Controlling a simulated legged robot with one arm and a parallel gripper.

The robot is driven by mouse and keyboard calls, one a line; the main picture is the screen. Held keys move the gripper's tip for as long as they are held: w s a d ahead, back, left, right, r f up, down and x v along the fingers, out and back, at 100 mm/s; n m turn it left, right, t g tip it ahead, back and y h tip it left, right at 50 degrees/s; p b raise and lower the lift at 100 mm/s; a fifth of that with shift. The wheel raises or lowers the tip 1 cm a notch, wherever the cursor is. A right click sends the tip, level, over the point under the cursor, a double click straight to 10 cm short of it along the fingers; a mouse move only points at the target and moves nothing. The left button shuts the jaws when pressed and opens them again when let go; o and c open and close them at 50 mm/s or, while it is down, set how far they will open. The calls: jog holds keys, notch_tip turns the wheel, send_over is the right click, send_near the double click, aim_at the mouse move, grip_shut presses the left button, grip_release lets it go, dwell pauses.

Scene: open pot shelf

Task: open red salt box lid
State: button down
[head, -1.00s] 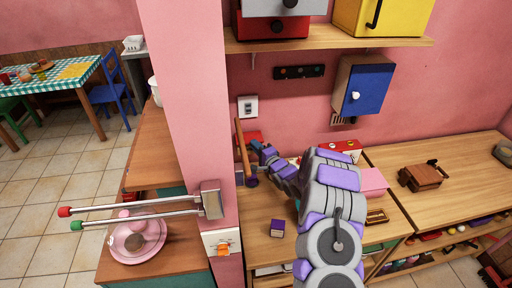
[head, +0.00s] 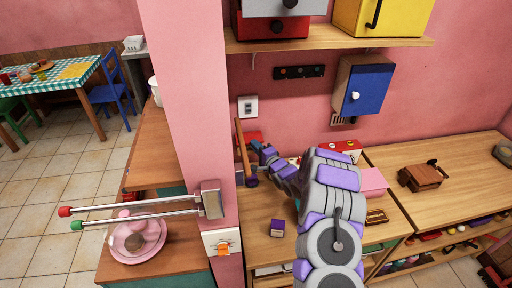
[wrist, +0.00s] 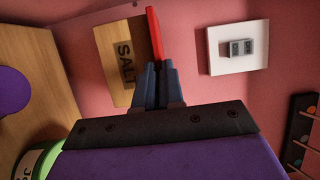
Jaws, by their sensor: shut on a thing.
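The salt box (wrist: 116,62) is a wooden box with a dark "SALT" label, at the top middle of the wrist view. The picture there is turned on its side. Its red lid (wrist: 155,34) runs along the box's right edge in that view; I cannot tell whether there is a gap under it. My gripper (wrist: 160,66) is shut on the lid's near edge, and its fingers hide that edge. In the head view the red lid (head: 249,136) shows behind my gripper (head: 259,149), by the pink wall; most of the box is hidden there.
The pink pillar (head: 190,110) is close on the left. A white socket plate (wrist: 238,47) is on the wall beside the box. A shelf (head: 330,38) is above. A small purple box (head: 277,228) is on the counter.

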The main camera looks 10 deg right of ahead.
jog(key=shift+r+g+p, duration=0.15)
jog(key=shift+g+p, duration=0.25)
jog(key=shift+p, duration=0.3)
dwell(0.4)
